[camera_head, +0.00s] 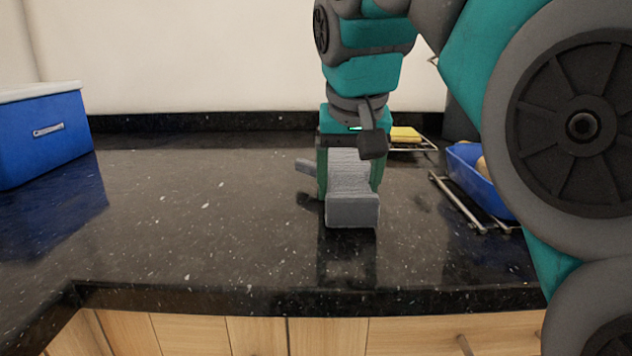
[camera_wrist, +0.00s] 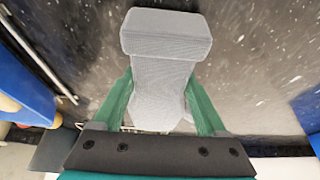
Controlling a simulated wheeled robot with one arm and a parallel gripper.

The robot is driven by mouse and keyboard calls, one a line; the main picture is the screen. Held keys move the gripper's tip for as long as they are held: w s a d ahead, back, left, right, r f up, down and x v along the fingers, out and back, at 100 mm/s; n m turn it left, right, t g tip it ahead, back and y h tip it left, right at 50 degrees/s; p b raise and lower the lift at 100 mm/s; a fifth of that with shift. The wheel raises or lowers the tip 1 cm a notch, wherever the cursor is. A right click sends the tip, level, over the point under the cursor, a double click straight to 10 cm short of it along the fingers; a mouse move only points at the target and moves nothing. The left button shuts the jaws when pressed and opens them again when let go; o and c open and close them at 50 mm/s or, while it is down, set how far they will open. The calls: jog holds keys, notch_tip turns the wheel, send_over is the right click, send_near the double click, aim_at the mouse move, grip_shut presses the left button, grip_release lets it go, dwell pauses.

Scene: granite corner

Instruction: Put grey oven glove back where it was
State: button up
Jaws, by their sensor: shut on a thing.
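The grey oven glove (camera_head: 350,178) is held between the green fingers of my gripper (camera_head: 349,172), just right of the middle of the counter in the head view. Its thick block-like end (camera_head: 352,211) points toward the front edge. In the wrist view the glove (camera_wrist: 164,70) lies between both fingers of my gripper (camera_wrist: 162,92), its wide end beyond the tips. The glove is low over the counter; I cannot tell whether it touches. A grey stub (camera_head: 307,166) shows left of the gripper; I cannot tell whether it belongs to the glove.
A blue box (camera_head: 42,138) with a pale lid stands at the left. At the right are a blue tray (camera_head: 470,168) with something tan in it, a metal rack (camera_head: 458,204) and a yellow block (camera_head: 405,134). The dark speckled counter (camera_head: 200,215) is clear between.

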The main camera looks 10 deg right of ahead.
jog(key=shift+f, duration=0.15)
jog(key=o, duration=1.5)
jog(key=shift+s+r, duration=0.1)
jog(key=shift+r, duration=0.5)
jog(key=p+v, duration=0.1)
jog(key=v, duration=0.5)
jog(key=shift+r+p, duration=0.15)
jog(key=shift+p, duration=0.2)
jog(key=shift+s+a+r, duration=0.1)
jog(key=shift+s, duration=0.05)
